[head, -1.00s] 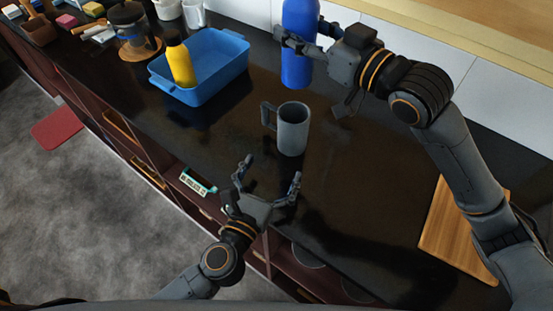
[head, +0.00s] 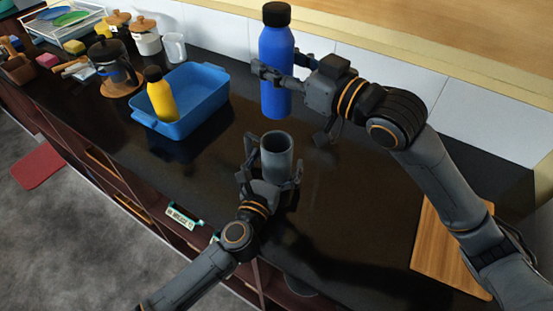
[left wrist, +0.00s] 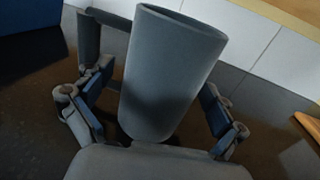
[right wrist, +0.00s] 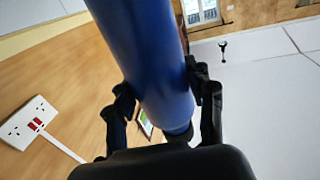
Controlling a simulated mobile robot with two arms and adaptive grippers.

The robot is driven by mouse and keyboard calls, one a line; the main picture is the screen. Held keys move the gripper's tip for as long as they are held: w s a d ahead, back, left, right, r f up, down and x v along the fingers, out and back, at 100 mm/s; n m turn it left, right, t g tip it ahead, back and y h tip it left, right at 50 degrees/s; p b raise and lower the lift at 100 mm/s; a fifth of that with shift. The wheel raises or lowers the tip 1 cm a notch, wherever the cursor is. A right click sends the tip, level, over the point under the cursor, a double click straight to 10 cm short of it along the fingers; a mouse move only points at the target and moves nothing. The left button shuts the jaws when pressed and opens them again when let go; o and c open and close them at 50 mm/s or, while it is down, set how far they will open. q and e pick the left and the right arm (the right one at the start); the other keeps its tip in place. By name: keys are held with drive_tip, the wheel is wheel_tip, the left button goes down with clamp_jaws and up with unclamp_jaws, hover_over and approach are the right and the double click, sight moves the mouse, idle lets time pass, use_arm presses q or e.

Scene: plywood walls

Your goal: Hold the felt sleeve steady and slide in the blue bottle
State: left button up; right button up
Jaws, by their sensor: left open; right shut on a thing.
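The blue bottle (head: 276,52) has a black cap and is upright above the dark counter. My right gripper (head: 276,73) is shut on the bottle's side. The right wrist view shows the bottle (right wrist: 145,50) between the fingers. The grey felt sleeve (head: 277,156) stands upright on the counter with its round opening facing up and a loop handle on its left side. My left gripper (head: 271,168) is open with a finger on either side of the sleeve. The left wrist view shows the sleeve (left wrist: 165,75) between the spread fingers, with a gap on the right.
A blue tub (head: 214,110) holding a yellow bottle (head: 161,100) stands left of the sleeve. A wooden board (head: 445,250) lies at the right. Jars, a white mug (head: 174,48) and a dish rack (head: 40,28) stand at the far left. Counter right of the sleeve is clear.

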drive_tip(key=shift+r, duration=0.1)
use_arm(q)
drive_tip(key=c, duration=1.3)
use_arm(e)
drive_tip(key=shift+f, duration=2.1)
